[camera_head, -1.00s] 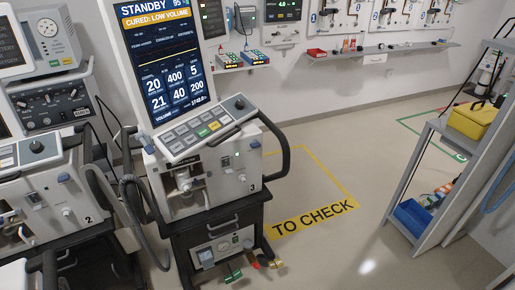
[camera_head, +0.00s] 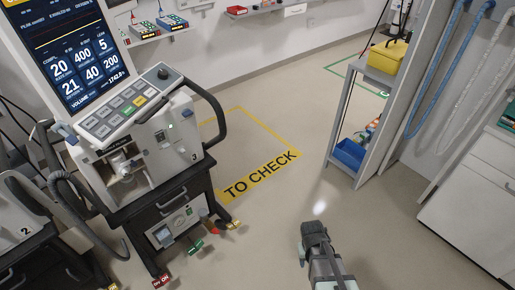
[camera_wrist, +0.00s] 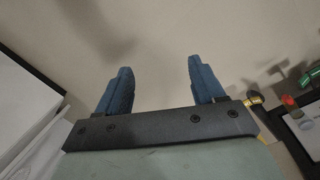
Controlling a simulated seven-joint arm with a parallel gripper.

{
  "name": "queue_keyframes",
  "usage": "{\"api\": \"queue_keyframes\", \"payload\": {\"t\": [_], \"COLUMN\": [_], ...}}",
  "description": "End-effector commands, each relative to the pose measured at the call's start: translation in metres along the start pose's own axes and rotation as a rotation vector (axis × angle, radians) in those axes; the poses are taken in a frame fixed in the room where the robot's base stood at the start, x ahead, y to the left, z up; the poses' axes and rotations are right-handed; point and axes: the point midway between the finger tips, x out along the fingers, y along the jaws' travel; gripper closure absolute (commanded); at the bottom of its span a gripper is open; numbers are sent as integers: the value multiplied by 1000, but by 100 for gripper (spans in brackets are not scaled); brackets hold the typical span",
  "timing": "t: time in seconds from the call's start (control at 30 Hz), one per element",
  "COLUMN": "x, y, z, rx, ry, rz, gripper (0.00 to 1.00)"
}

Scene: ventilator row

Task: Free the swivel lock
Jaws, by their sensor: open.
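Ventilator 3 (camera_head: 150,150) stands upright on a dark wheeled cart (camera_head: 185,200) at the left in the head view. Low on the cart are small coloured pedals: green (camera_head: 195,247), red (camera_head: 160,281) and yellow (camera_head: 233,225). I cannot tell from their markings which is the swivel lock. In the wrist view a green pedal (camera_wrist: 308,77), a red part (camera_wrist: 288,100) and a yellow part (camera_wrist: 255,100) show at the right edge. My gripper (camera_head: 313,228) is right of the cart, apart from it. Its blue fingers (camera_wrist: 155,75) are spread and empty over bare floor.
A yellow floor outline marked TO CHECK (camera_head: 262,175) lies right of the cart. A grey shelf unit (camera_head: 377,100) with a blue bin (camera_head: 349,153) and a yellow case (camera_head: 388,56) stands beyond. White drawers (camera_head: 475,190) stand at right. The floor between is clear.

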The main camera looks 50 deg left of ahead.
Motion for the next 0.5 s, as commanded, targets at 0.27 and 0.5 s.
{"api": "queue_keyframes", "payload": {"t": [0.27,0.5], "x": [-95,-218], "y": [-62,-120], "z": [-130,-244], "rx": [-279,-676], "ry": [339,723], "rz": [185,454], "gripper": [32,32]}}
